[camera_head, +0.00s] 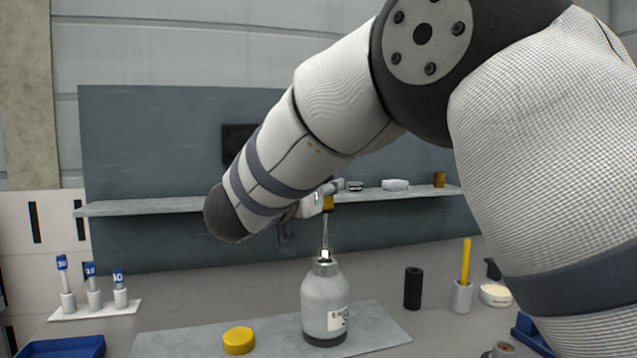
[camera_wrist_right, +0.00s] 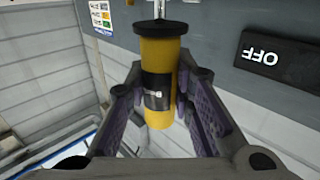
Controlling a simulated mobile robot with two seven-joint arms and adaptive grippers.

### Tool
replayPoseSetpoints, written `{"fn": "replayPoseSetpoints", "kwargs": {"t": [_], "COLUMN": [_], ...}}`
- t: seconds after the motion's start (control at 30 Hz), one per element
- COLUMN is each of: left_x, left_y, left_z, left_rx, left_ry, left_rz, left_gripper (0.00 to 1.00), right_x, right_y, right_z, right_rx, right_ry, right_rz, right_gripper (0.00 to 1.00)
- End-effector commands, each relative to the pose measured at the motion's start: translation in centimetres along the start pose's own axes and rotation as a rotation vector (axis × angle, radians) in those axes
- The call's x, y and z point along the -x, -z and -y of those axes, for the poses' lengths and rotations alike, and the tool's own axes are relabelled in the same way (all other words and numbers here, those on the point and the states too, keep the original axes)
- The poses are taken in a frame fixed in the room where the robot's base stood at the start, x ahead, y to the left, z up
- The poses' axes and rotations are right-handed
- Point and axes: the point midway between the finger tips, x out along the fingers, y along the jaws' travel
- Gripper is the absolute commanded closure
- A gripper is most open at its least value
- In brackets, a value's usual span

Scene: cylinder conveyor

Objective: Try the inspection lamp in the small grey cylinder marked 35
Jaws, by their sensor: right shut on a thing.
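The inspection lamp has a yellow handle (camera_head: 328,203) and a thin metal stem that points down. My right gripper (camera_wrist_right: 160,95) is shut on the yellow handle, which has a black collar and a black band in the wrist view. The lamp's bright lower end is right at the mouth of the small grey cylinder (camera_head: 322,295); I cannot tell whether it is inside. The cylinder stands upright on a grey mat, with a white label I cannot read fully and a dark base. My left gripper is not in view.
A yellow cap (camera_head: 238,340) lies on the grey mat (camera_head: 175,344). To the right stand a black cylinder (camera_head: 413,288) and a yellow rod in a grey holder (camera_head: 461,296). Blue-tagged pieces (camera_head: 93,285) stand at left. A black OFF plate (camera_wrist_right: 270,60) shows in the wrist view.

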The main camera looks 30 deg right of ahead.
Motion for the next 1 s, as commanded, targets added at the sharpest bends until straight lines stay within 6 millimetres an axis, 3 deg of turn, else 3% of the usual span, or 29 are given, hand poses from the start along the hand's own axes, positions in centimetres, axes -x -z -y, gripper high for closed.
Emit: {"fn": "replayPoseSetpoints", "kwargs": {"t": [1.0], "left_x": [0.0], "left_y": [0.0], "left_z": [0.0], "left_rx": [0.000], "left_ry": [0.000], "left_rz": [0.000], "left_gripper": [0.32], "right_x": [0.0], "right_y": [-2.1], "right_z": [0.0], "right_rx": [0.001], "right_ry": [0.000], "right_rz": [-0.001], "right_gripper": [1.00]}}
